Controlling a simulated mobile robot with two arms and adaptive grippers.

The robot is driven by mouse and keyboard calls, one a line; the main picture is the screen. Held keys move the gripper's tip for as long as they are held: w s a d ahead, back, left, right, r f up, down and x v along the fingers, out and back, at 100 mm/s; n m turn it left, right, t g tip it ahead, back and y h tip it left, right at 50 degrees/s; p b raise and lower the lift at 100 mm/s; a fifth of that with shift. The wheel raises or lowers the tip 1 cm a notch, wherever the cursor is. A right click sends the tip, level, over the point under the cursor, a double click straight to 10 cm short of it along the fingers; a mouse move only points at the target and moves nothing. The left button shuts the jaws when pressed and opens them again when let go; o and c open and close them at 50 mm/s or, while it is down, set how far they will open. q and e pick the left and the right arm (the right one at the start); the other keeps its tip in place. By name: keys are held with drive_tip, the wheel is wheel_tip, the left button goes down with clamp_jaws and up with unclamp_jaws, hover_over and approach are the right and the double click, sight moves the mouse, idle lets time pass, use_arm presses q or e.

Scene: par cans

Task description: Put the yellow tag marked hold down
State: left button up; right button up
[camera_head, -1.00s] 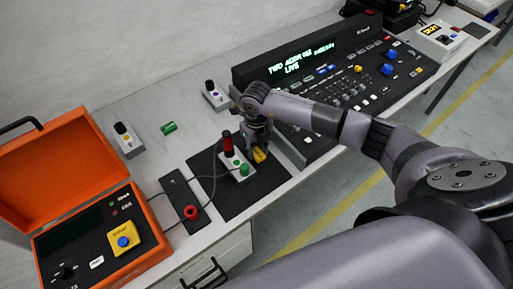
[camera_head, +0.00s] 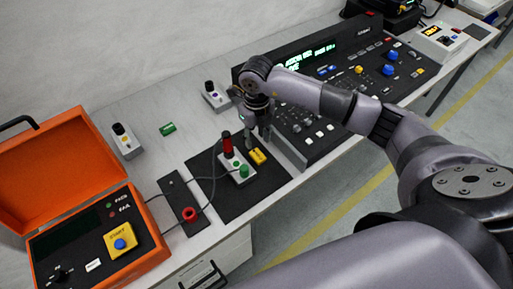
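The yellow tag (camera_head: 258,156) lies on the black mat (camera_head: 222,205), just right of a small white box (camera_head: 238,168) with a red and a green part. Any marking on the tag is too small to read. My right gripper (camera_head: 260,139) points down just above and behind the tag, with its fingers apart. It looks empty and clear of the tag. My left gripper is not in view.
A black console (camera_head: 320,130) with a lit display stands behind and right of the mat. An open orange case (camera_head: 150,262) is at the left. A green piece (camera_head: 167,128) and small switch boxes (camera_head: 127,143) (camera_head: 215,97) stand on the bench. A cable crosses the mat's left side.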

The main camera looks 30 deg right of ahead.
wheel_tip(320, 180, up, 5)
drive_tip(key=shift+r+b, duration=0.15)
drive_tip(key=shift+b, duration=0.25)
drive_tip(key=shift+s, duration=0.1)
